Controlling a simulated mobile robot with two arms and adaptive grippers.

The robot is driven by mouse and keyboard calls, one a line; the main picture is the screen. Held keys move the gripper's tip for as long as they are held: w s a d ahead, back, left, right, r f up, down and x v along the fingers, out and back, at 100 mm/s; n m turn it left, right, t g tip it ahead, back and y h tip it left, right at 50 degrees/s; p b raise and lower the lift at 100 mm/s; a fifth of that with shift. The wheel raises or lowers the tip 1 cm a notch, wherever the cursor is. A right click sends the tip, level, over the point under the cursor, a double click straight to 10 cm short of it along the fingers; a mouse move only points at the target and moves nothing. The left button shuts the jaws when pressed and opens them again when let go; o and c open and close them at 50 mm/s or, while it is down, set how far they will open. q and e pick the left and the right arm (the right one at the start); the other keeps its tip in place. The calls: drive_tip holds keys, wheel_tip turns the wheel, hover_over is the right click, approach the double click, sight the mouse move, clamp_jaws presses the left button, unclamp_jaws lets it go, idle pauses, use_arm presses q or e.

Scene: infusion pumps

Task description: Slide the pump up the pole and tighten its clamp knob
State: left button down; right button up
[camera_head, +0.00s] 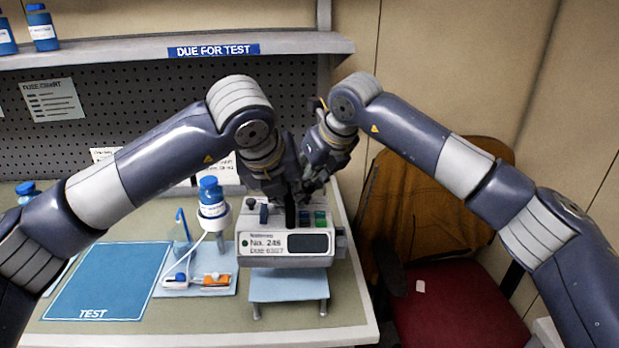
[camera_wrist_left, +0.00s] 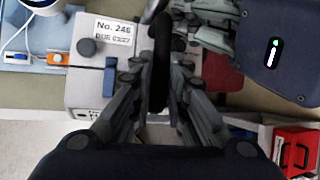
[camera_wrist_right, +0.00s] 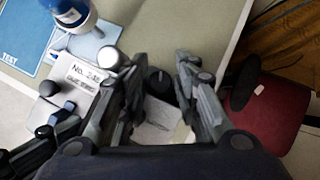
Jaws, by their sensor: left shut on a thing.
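The pump (camera_head: 285,245), a pale box labelled No. 246, is upright at the front of the bench; it also shows in the left wrist view (camera_wrist_left: 90,90). My left gripper (camera_head: 288,198) is over its top, shut on a dark upright handle (camera_wrist_left: 160,75). My right gripper (camera_head: 314,186) is close beside the left one, at the pump's right rear. In the right wrist view its fingers (camera_wrist_right: 158,70) are apart, with a dark round knob (camera_wrist_right: 158,84) between or just below them; contact cannot be told. A silver rounded end (camera_wrist_right: 110,57) may be the pole's top; the pole is otherwise mostly hidden.
A blue-capped bottle (camera_head: 211,198) stands left of the pump, near a tray (camera_head: 225,284) with small blue and orange parts. A blue TEST mat (camera_head: 105,282) is clear. A shelf (camera_head: 180,50) runs behind; a red chair (camera_head: 455,300) stands right of the bench.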

sight(311, 185)
use_arm(q)
drive_tip(key=shift+w+a+r, duration=0.1)
drive_tip(key=shift+w+r, duration=0.05)
drive_tip(key=shift+r, duration=0.2)
use_arm(e)
drive_tip(key=shift+s+d+r, duration=0.15)
drive_tip(key=shift+d+r, duration=0.05)
drive_tip(key=shift+r, duration=0.35)
drive_tip(key=shift+s+d+r, duration=0.1)
drive_tip(key=shift+d+r, duration=0.1)
drive_tip(key=shift+r, duration=0.35)
drive_tip(key=shift+w+a+r, duration=0.1)
drive_tip(key=shift+a+r, duration=0.05)
drive_tip(key=shift+r, duration=0.8)
drive_tip(key=shift+w+a+r, duration=0.1)
drive_tip(key=shift+r, duration=0.8)
use_arm(q)
drive_tip(key=c, duration=1.5)
unclamp_jaws()
drive_tip(key=shift+s, duration=0.2)
use_arm(e)
drive_tip(key=shift+s+a+r, duration=0.1)
drive_tip(key=shift+s, duration=0.1)
use_arm(q)
drive_tip(key=shift+f, duration=0.1)
